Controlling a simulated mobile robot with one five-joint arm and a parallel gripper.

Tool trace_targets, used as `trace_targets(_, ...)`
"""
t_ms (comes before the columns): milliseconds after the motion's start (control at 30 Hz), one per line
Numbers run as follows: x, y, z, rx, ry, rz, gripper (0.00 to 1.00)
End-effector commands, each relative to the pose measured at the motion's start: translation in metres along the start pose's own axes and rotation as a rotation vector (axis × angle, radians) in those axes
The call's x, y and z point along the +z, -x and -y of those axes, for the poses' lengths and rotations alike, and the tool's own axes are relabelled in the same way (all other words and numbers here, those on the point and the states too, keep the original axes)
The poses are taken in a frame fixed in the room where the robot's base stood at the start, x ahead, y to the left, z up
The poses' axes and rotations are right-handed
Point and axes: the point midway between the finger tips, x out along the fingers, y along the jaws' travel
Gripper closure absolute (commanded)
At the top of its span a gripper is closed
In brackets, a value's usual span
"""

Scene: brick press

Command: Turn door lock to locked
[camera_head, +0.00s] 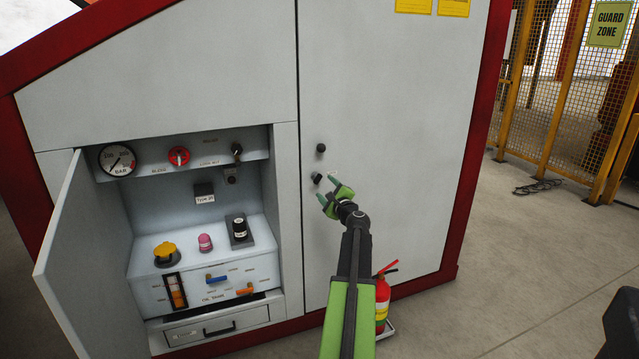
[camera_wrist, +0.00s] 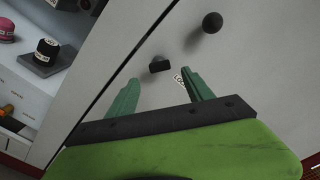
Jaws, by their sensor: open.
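The door lock is a small black turn piece (camera_head: 316,178) on the grey cabinet door, near its left edge. In the wrist view the lock (camera_wrist: 160,65) is a dark block just beyond my fingertips, roughly between them. A small white label (camera_wrist: 180,80) with print is beside it, partly behind the right finger; the print is too small to read. My gripper (camera_head: 328,190) is open and empty, its green fingers (camera_wrist: 160,78) pointing at the door close to the lock. I see no clear contact.
A round black knob (camera_head: 321,148) sits above the lock, also in the wrist view (camera_wrist: 212,22). Left of the door is an open compartment with a gauge (camera_head: 117,160), valves and caps; its small door (camera_head: 85,255) hangs open. A red extinguisher (camera_head: 382,300) stands low by the cabinet.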

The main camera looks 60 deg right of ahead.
Motion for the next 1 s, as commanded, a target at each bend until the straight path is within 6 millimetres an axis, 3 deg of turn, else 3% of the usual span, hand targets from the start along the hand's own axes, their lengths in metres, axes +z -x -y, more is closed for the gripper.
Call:
trace_targets(33, -0.001, -0.017, 0.001, 0.001, 0.0, 0.002, 0.4)
trace_targets(100, -0.002, -0.033, 0.001, 0.001, 0.0, 0.001, 0.4)
trace_targets(300, -0.001, -0.063, 0.001, 0.0, 0.0, 0.0, 0.4)
trace_targets(700, -0.001, -0.07, 0.001, -0.001, 0.0, -0.001, 0.41)
trace_targets(1000, -0.001, -0.07, 0.001, -0.001, 0.0, -0.001, 0.81)
